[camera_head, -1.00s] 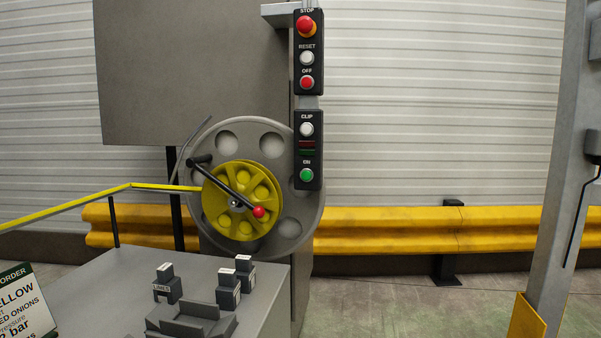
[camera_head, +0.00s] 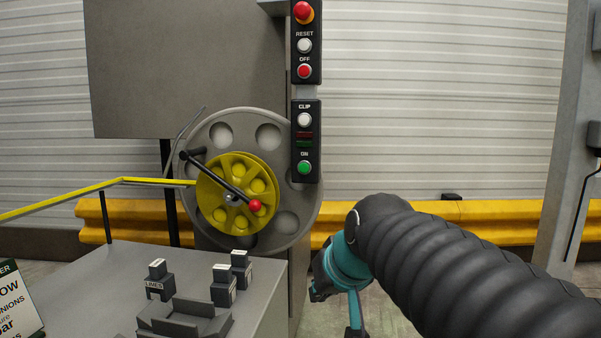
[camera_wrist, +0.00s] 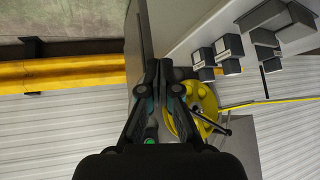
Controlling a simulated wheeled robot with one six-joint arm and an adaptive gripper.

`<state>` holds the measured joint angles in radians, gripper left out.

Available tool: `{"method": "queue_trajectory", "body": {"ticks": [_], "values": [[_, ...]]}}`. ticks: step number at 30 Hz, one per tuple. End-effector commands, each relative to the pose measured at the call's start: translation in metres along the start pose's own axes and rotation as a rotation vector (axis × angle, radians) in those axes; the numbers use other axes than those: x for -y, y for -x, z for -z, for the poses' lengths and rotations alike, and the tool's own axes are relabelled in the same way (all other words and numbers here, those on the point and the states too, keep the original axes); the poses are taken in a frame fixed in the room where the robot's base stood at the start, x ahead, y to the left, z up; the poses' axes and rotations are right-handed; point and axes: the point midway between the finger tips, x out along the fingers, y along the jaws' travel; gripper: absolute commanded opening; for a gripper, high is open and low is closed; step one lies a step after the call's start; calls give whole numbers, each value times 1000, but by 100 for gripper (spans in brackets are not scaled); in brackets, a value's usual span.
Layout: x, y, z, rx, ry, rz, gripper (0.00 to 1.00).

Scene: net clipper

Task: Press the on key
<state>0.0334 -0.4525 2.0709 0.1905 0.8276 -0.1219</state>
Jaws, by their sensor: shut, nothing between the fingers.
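The green ON key (camera_head: 304,167) sits at the bottom of the lower dark button box (camera_head: 305,140), under the label ON. It also shows in the wrist view as a green spot (camera_wrist: 151,141), close to the left finger and partly hidden. My gripper (camera_wrist: 158,68) is shut and empty, its fingers together in the wrist view. In the head view my arm is at the lower right, below and to the right of the key. The fingertips are largely hidden there, and no contact with the key shows.
Above ON are a white CLIP key (camera_head: 304,120), a red OFF key (camera_head: 304,71), a white RESET key (camera_head: 304,46) and a red mushroom stop (camera_head: 303,12). A yellow reel (camera_head: 236,190) with a crank stands left of the box. A yellow barrier (camera_head: 450,212) runs behind.

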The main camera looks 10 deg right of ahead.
Motion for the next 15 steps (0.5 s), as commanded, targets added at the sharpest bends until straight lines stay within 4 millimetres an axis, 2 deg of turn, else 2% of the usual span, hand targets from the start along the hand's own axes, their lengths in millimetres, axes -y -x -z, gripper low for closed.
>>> {"method": "queue_trajectory", "body": {"ticks": [1, 3, 9, 12, 15], "values": [[1, -5, 25, -27, -3, 13, 0], [3, -8, 60, -70, -5, 33, 0], [6, -18, 156, -195, -9, 85, 0], [6, -23, 196, -251, -10, 106, 0], [5, -26, 224, -293, -10, 121, 0]]}}
